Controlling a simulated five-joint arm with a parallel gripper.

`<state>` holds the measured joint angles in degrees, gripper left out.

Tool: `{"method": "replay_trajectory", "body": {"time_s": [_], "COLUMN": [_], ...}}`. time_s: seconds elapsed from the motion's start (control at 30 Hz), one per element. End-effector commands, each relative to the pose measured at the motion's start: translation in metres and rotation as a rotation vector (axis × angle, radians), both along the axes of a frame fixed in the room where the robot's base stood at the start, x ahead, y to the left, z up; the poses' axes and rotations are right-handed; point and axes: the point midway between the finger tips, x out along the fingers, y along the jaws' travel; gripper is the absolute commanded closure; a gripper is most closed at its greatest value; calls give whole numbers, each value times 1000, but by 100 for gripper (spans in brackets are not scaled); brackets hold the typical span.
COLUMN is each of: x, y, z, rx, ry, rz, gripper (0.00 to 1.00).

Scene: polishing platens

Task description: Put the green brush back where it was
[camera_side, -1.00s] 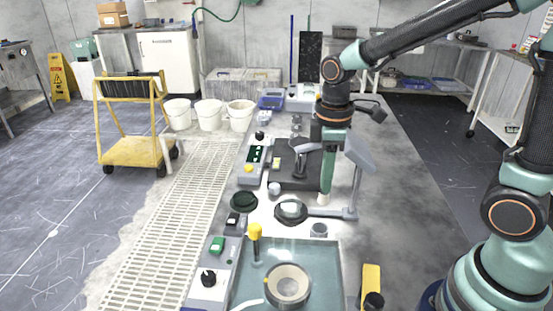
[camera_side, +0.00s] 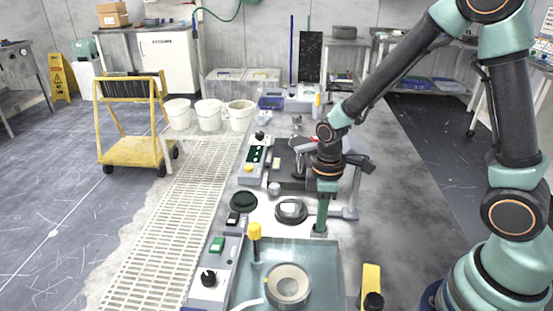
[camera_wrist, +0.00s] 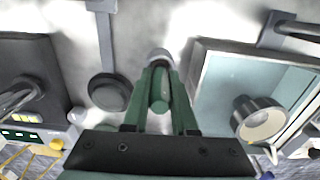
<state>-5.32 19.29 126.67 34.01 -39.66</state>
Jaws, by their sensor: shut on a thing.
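The green brush (camera_side: 322,212) is upright, held by its upper part in my gripper (camera_side: 325,194). Its lower end is at the small grey cup (camera_side: 319,230) beside the teal basin; the bristles are hidden, and it appears to be in the cup. In the wrist view, the brush (camera_wrist: 160,92) lies between the two green fingers of my gripper (camera_wrist: 160,80), which are shut on it. The grey cup (camera_wrist: 158,53) shows just past the fingertips there.
The teal basin (camera_side: 325,262) with a pale round platen (camera_side: 288,284) is in front of the cup. A dark disc (camera_side: 291,210) lies just left of the brush, and a grey arm post (camera_side: 351,212) stands to its right. A yellow bottle (camera_side: 371,282) stands at the front right.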

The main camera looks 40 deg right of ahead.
Motion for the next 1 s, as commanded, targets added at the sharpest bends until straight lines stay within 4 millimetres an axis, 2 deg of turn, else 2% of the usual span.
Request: {"method": "replay_trajectory", "body": {"time_s": [0.17, 0.2, 0.27, 0.3, 0.67, 0.87, 1.0], "x": [0, 0, 0, 0, 0, 2, 1], "y": [0, 0, 0, 0, 0, 0, 0], "z": [-2, -3, -2, -2, 1, 25, 53], "rx": [0, 0, 0, 0, 0, 1, 1], "ry": [1, 1, 0, 0, -1, -6, -8], "rz": [0, 0, 0, 0, 0, 0, 0], "gripper": [100, 71, 48, 45, 45, 45, 45]}}
